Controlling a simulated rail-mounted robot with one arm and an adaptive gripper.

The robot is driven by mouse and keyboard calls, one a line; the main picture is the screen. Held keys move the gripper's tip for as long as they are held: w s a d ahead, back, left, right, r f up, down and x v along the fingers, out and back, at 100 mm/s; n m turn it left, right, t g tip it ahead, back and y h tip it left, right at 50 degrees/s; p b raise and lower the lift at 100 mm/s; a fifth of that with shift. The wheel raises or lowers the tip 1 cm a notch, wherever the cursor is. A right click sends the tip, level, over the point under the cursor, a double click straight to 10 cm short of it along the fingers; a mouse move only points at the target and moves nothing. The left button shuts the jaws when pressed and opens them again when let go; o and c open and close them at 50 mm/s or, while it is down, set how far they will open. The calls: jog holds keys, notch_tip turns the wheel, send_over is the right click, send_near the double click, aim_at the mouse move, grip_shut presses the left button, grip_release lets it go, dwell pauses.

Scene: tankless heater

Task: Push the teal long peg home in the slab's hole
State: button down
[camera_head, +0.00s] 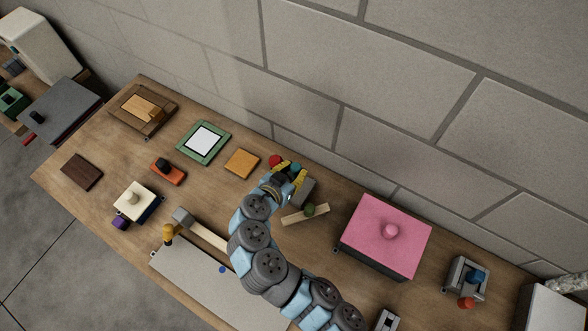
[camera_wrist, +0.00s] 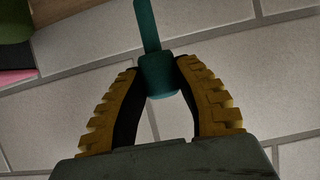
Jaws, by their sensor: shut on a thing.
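The teal long peg (camera_wrist: 148,28) is in my gripper (camera_wrist: 158,68). In the wrist view its thick end (camera_wrist: 160,80) sits between the two yellow ridged fingers, and its thin shaft points away from the palm. In the head view my gripper (camera_head: 289,171) is over the back of the table, near the wall, with a bit of teal (camera_head: 296,167) at its tip. A long pale grey slab (camera_head: 190,275) lies at the table's front edge, partly behind my arm, with a small blue spot (camera_head: 222,269) on it. I cannot make out the hole.
A grey block (camera_head: 304,190) and a wooden strip with a green ball (camera_head: 309,210) are close to my gripper; a red ball (camera_head: 275,160) is on its left. A hammer (camera_head: 206,234) lies by the slab. A pink-topped box (camera_head: 375,232) stands right. The wall (camera_head: 300,90) is behind.

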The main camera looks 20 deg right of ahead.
jog(key=shift+f, duration=0.1)
dwell(0.6)
jog(key=shift+f+b, duration=0.35)
jog(key=shift+b, duration=0.25)
jog(key=shift+f+b, duration=3.2)
jog(key=shift+b, duration=0.35)
dwell(1.9)
jog(key=c, duration=0.8)
grip_release()
jog(key=shift+o, duration=0.2)
jog(key=shift+r, duration=0.15)
